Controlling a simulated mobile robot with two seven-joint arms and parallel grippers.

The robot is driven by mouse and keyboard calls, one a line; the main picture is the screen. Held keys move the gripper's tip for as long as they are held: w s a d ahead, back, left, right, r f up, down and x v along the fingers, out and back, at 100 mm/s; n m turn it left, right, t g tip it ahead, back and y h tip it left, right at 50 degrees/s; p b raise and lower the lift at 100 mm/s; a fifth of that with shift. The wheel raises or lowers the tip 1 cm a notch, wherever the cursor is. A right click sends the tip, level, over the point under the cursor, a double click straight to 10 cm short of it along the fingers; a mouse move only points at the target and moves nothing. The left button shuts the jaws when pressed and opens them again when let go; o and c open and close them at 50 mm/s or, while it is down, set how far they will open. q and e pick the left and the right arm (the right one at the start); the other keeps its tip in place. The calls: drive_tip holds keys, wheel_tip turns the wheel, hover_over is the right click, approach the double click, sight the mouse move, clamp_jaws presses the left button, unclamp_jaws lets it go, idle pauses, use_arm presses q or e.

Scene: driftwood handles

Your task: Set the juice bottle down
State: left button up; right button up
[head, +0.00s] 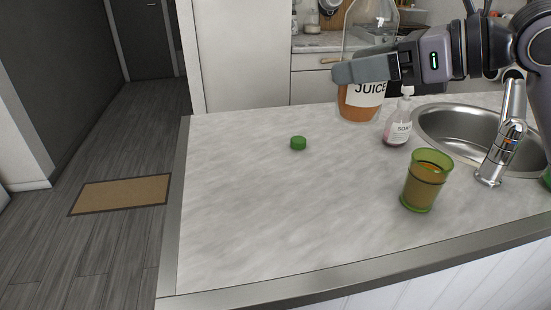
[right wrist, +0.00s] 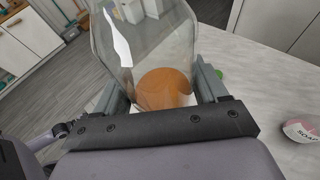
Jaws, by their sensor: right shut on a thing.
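The juice bottle (head: 362,104) is clear, with a white JUICE label and some orange juice in its lower part. My right gripper (head: 366,68) is shut around its body and partly covers it in the head view. The bottle looks upright near the far edge of the counter (head: 240,200); I cannot tell whether its base touches the top. In the right wrist view the bottle (right wrist: 150,45) sits between the two fingers, with juice visible inside. A green cap (head: 298,143) lies on the counter to the left. My left gripper is not in view.
A soap bottle (head: 397,128) stands just right of the juice bottle. A green glass (head: 426,182) with orange juice stands nearer the front. The sink (head: 424,124) and faucet (head: 503,150) are at the right. The left and middle counter is mostly clear.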

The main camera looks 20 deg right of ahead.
drive_tip(key=shift+a+r, duration=0.1)
drive_tip(key=shift+r, duration=0.25)
drive_tip(key=shift+w+a+f, duration=0.1)
drive_tip(key=shift+f, duration=0.15)
drive_tip(key=shift+f+b, duration=1.1)
drive_tip(key=shift+f, duration=8.55)
drive_tip(key=shift+f, duration=0.15)
drive_tip(key=o, duration=1.6)
drive_tip(key=shift+o, duration=0.2)
